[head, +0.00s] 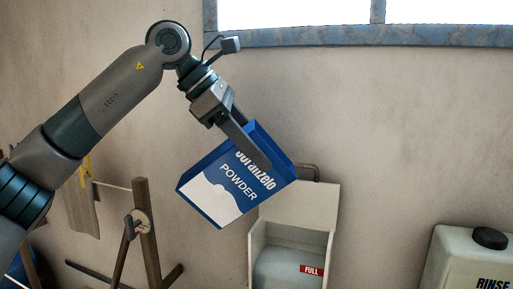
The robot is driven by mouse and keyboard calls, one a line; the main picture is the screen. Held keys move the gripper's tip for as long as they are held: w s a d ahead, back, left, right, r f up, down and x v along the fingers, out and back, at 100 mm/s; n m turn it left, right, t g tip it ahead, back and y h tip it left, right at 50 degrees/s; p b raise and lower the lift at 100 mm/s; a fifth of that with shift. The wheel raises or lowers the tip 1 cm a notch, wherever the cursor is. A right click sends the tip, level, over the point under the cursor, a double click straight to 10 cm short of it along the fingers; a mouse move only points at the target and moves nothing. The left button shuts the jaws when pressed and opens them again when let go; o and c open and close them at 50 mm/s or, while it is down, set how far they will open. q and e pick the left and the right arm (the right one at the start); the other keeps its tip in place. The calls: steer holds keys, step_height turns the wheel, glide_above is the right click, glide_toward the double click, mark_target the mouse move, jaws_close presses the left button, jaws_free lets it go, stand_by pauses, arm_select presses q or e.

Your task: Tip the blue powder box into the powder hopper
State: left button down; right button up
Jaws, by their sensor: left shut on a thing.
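The blue and white powder box (223,189), with the word POWDER on its face, is in the air in the head view, tilted with its lower end down to the left. My left gripper (248,143) is shut on its upper part; one finger lies across the printed face. The powder hopper (292,246) is a pale open-topped bin with a red FULL label inside, below and to the right of the box. The box overlaps the hopper's upper left edge in the picture. I cannot tell whether they touch. No powder is seen falling. My right gripper is not in view.
A white RINSE container (470,258) with a black cap stands at the lower right. A wooden frame (145,230) with a round fitting stands at the lower left. A window (360,35) is in the wall above. The wall area right of the box is clear.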

arm_select(q)
steer(key=shift+d+p, duration=0.25)
steer(key=shift+p, duration=0.05)
steer(key=shift+d+f+y, duration=0.15)
steer(key=shift+f+y, duration=0.15)
steer(key=shift+y, duration=0.1)
steer(key=shift+s+d+f+y+p, duration=0.1)
steer(key=shift+d+f+y+p, duration=0.1)
steer(key=shift+y+p, duration=0.15)
stand_by(0.9)
steer(key=shift+d+f, duration=0.1)
steer(key=shift+f, duration=0.15)
steer(key=shift+d+f+y+p, duration=0.15)
steer(key=shift+f+y+p, duration=0.2)
steer(key=shift+y, duration=0.2)
stand_by(0.9)
steer(key=shift+d+f+t, duration=0.15)
steer(key=shift+f+t, duration=0.1)
steer(key=shift+t, duration=0.05)
steer(key=shift+s+d+f+y, duration=0.1)
steer(key=shift+d+f+y, duration=0.05)
steer(key=shift+f+y, duration=0.3)
stand_by(1.0)
steer(key=shift+d+f+m+y+p, duration=0.25)
steer(key=shift+m+y+p, duration=0.05)
steer(key=shift+y, duration=0.05)
